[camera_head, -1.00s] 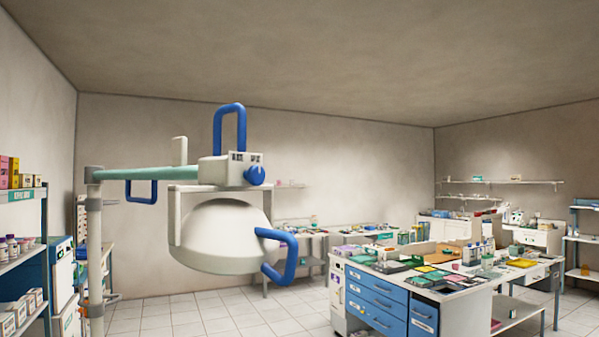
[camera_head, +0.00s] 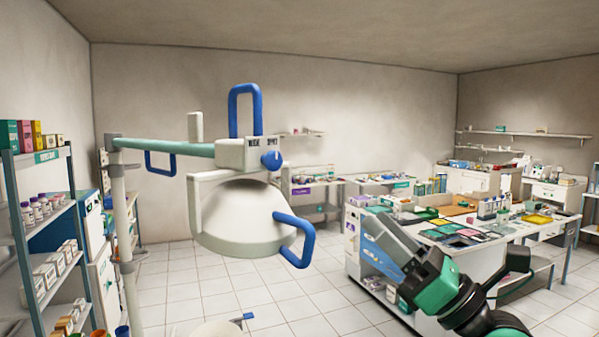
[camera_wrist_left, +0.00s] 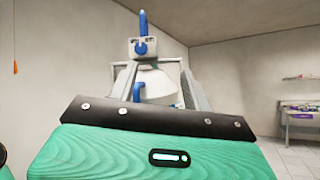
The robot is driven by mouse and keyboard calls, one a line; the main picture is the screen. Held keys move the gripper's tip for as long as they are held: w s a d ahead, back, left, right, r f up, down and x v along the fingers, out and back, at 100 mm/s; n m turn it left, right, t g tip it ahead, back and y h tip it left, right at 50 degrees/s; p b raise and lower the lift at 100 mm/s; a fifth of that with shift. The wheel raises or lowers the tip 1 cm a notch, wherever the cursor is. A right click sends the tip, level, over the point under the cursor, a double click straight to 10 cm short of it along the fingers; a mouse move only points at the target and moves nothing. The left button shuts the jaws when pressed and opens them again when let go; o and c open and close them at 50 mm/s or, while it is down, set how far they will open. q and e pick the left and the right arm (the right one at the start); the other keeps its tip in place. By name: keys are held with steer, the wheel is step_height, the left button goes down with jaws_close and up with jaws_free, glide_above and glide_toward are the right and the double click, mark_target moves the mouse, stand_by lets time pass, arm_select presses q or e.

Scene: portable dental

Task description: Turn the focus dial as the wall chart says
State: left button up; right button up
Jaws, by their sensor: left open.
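The blue focus dial (camera_head: 271,160) sits on the front of the white head block (camera_head: 231,155) of a dental lamp. Small dark labels above the dial are too small to read for sure. The white lamp dome (camera_head: 240,215) hangs below. My left gripper (camera_head: 378,232) is right of the lamp in the head view, empty and apart from the dial. In the left wrist view its two fingers stand apart, with the lamp and dial (camera_wrist_left: 141,48) beyond them. My right gripper is not in view. I see no readable wall chart.
Blue handles stand above the lamp (camera_head: 244,110) and at its lower right (camera_head: 297,240). A green arm (camera_head: 165,148) joins it to a post (camera_head: 122,230). A shelf (camera_head: 40,240) stands left; a cluttered bench (camera_head: 500,243) stands right.

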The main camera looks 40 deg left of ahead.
mark_target(276, 161)
arm_select(q)
steer(key=s+a+r+n+h, duration=0.2)
steer(key=s+r+h, duration=0.1)
steer(key=s, duration=0.2)
steer(key=p+x, duration=0.2)
steer(key=x, duration=0.2)
steer(key=p+x, duration=0.3)
steer(key=x, duration=0.1)
steer(key=p+x, duration=0.2)
steer(key=x, duration=0.2)
steer(key=shift+w+r, duration=0.15)
steer(key=shift+r, duration=0.3)
steer(key=shift+a+r+n+p, duration=0.15)
steer(key=shift+a+n+p, duration=0.15)
steer(key=shift+a+p, duration=0.4)
steer(key=c, duration=0.9)
steer(key=shift+c, duration=0.2)
